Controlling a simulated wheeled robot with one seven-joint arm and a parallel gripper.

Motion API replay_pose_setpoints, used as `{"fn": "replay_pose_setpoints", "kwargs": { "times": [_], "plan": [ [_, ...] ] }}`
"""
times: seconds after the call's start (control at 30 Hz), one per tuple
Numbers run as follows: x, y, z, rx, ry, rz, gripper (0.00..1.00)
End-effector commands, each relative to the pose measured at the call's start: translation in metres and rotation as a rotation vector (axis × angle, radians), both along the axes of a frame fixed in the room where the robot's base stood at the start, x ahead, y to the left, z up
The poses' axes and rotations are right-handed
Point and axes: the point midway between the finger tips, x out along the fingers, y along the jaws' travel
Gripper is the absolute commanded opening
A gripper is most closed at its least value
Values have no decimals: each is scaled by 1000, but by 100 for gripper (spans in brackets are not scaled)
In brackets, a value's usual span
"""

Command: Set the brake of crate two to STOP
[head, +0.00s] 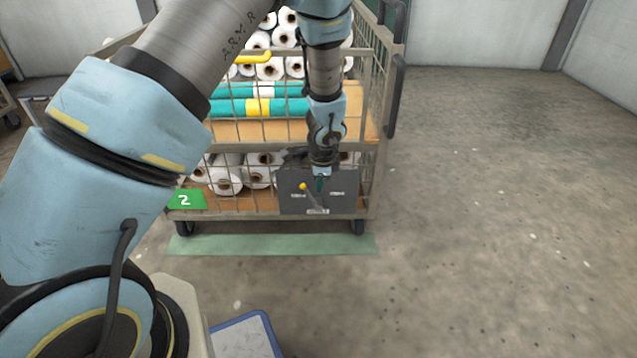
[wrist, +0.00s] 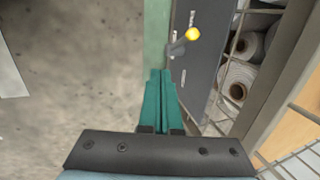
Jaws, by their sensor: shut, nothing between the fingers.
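Crate two (head: 373,160) is a wire-mesh roll cage with a green "2" sign (head: 187,199) low on its front. A dark grey brake panel (head: 346,204) sits at its lower right and also shows in the wrist view (wrist: 202,75). The brake lever with a yellow knob (head: 303,186) leans left in the head view, between two small labels too small to read. The knob also shows in the wrist view (wrist: 193,34). My gripper (head: 320,188) is in front of the panel, right of the knob. Its teal fingers (wrist: 161,78) are shut and empty, apart from the knob.
The crate holds white rolls (head: 226,181) and teal rolls (head: 285,106). A green floor strip (head: 270,244) lies under its front. A blue-edged board (head: 245,337) is at the lower middle. The concrete floor to the right is clear.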

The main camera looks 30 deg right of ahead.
Motion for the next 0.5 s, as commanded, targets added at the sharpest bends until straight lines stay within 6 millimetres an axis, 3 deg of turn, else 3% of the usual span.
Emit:
{"fn": "replay_pose_setpoints", "kwargs": {
  "times": [0.03, 0.23, 0.5],
  "plan": [
    [3, 0, -16, 1, 0, 0, 0],
    [16, -3, -54, 2, 0, 3, 0],
    [48, 0, -59, -2, 0, 6, 0]
  ]
}}
